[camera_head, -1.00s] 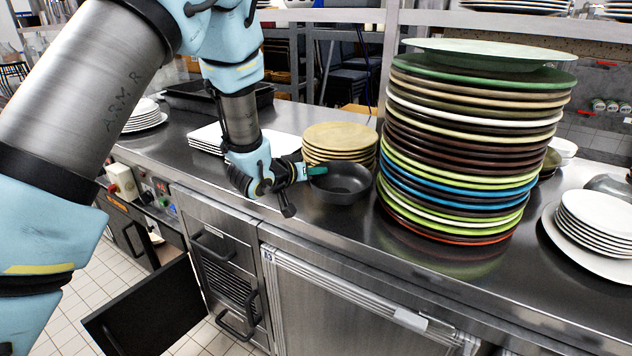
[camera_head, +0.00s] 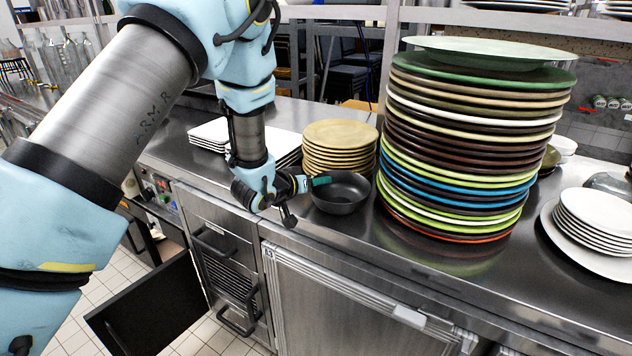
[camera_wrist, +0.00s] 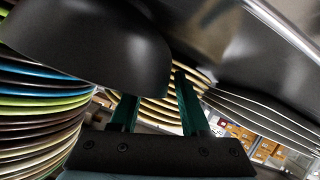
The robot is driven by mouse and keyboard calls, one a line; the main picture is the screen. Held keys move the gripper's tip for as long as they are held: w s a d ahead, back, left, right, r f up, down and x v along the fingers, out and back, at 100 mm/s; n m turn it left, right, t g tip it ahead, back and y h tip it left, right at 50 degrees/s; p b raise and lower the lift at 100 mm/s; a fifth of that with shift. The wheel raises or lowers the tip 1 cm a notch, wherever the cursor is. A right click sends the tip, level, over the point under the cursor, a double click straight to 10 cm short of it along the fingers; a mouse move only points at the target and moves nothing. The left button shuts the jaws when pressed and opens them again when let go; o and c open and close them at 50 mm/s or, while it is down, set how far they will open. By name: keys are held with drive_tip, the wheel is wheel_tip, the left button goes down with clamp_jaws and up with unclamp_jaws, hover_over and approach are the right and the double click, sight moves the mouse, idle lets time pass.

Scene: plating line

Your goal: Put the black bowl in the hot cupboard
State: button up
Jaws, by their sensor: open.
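The black bowl (camera_head: 343,196) stands upright on the steel counter, between the tan plates and the tall plate stack. In the wrist view it (camera_wrist: 95,40) fills the upper left, close to the fingers. My gripper (camera_head: 318,182) is open at the bowl's left rim, its green fingertips level with the rim. Both fingers show in the wrist view (camera_wrist: 157,105), apart, with the left one overlapping the bowl's edge. I cannot tell whether a finger is inside the bowl. A dark cupboard door (camera_head: 150,305) hangs open at lower left; the inside is hidden, and I cannot tell if this is the hot cupboard.
A tall stack of coloured plates (camera_head: 460,150) stands close to the bowl's right. Tan plates (camera_head: 340,148) are just behind it, and white square plates (camera_head: 208,135) lie further left. White round plates (camera_head: 595,225) are at right. A shut steel door (camera_head: 350,305) is below the counter.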

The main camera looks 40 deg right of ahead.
drive_tip(key=b+v, duration=0.3)
drive_tip(key=v, duration=0.9)
drive_tip(key=shift+b, duration=0.3)
